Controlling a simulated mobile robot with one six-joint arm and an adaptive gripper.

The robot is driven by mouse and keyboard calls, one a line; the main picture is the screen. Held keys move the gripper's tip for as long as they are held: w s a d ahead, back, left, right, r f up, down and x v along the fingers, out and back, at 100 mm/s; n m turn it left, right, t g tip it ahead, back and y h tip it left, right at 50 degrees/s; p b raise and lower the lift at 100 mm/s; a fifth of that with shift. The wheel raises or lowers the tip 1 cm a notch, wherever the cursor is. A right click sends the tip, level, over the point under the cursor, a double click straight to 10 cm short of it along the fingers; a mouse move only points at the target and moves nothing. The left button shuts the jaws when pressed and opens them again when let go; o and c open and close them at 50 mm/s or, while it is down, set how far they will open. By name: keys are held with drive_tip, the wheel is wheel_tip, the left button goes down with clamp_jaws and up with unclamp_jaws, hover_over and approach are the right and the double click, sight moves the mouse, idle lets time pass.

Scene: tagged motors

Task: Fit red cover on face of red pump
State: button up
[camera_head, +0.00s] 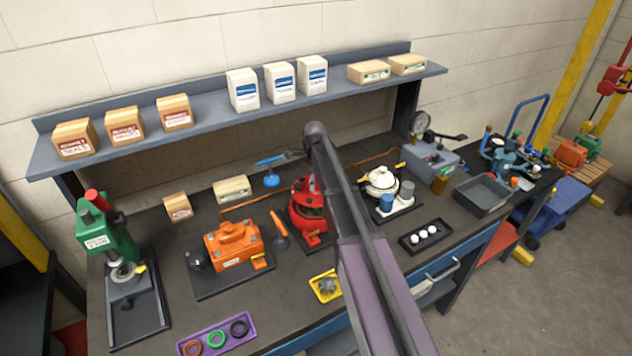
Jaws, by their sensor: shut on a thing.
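The red pump (305,208) stands on a dark base plate near the middle of the bench, with a dark area on its front. My arm crosses in front of its right side and hides part of it. I cannot pick out a separate red cover. My gripper cannot be made out; my arm's links block the view around the arm's far end.
An orange motor (232,243) stands left of the pump, and a white round unit (382,182) stands right of it. A yellow tray (325,287), a purple tray (240,341) with rings and a black tray (424,237) lie in front. A shelf (210,116) overhangs the back.

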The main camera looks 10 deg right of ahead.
sight(315, 194)
drive_tip(key=shift+f+b, duration=0.9)
drive_tip(key=shift+f, duration=0.25)
drive_tip(key=shift+s+f+b, duration=0.1)
drive_tip(key=shift+f+b, duration=1.75)
idle(1.2)
drive_tip(key=o, duration=1.3)
drive_tip(key=shift+r, duration=0.1)
drive_tip(key=shift+r+p, duration=3)
drive_tip(key=shift+p, duration=0.05)
